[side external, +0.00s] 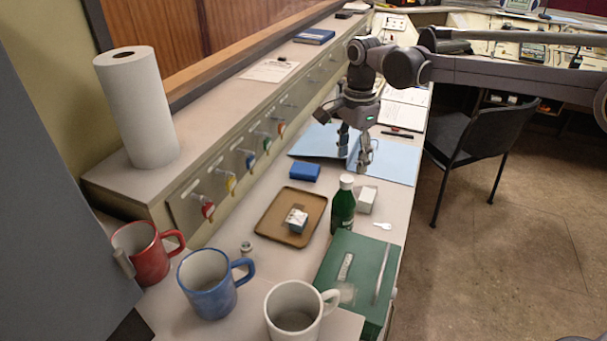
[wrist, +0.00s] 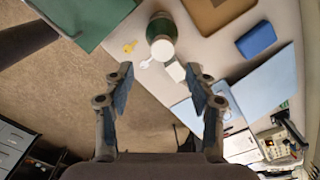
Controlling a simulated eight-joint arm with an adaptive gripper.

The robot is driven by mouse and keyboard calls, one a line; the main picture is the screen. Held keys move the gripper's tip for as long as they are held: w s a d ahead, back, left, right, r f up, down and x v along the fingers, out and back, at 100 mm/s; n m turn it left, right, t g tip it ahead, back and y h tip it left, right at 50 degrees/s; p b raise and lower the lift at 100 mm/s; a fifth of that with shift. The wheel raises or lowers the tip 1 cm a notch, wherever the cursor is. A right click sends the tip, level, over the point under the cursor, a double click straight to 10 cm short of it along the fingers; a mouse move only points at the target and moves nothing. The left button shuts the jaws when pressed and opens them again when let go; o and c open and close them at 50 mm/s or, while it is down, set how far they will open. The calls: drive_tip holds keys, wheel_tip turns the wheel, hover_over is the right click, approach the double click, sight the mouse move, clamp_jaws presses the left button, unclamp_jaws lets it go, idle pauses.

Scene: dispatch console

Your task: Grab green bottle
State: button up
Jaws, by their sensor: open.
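The green bottle (side external: 343,207) with a white cap stands upright on the console desk, between the brown tray and the green box. In the wrist view the bottle (wrist: 161,36) shows from above, its white cap towards me, beyond my fingertips and roughly midway between them. My gripper (side external: 354,158) is above the blue folder, behind the bottle and apart from it. In the wrist view my gripper (wrist: 163,88) has its two fingers spread wide with nothing between them.
A small white box (side external: 366,200) stands close beside the bottle. A brown tray (side external: 268,222) holds a small box. A green case (side external: 345,268), a blue block (side external: 304,172), a blue folder (side external: 400,160) and several mugs, including a white one (side external: 293,315), crowd the narrow desk.

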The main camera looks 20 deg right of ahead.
sight(347, 178)
drive_tip(key=shift+w+a+f, duration=0.1)
drive_tip(key=shift+a+f, duration=0.05)
drive_tip(key=shift+f, duration=1.8)
drive_tip(key=shift+a+f, duration=0.15)
drive_tip(key=shift+f, duration=1.75)
drive_tip(key=shift+c, duration=0.2)
clamp_jaws()
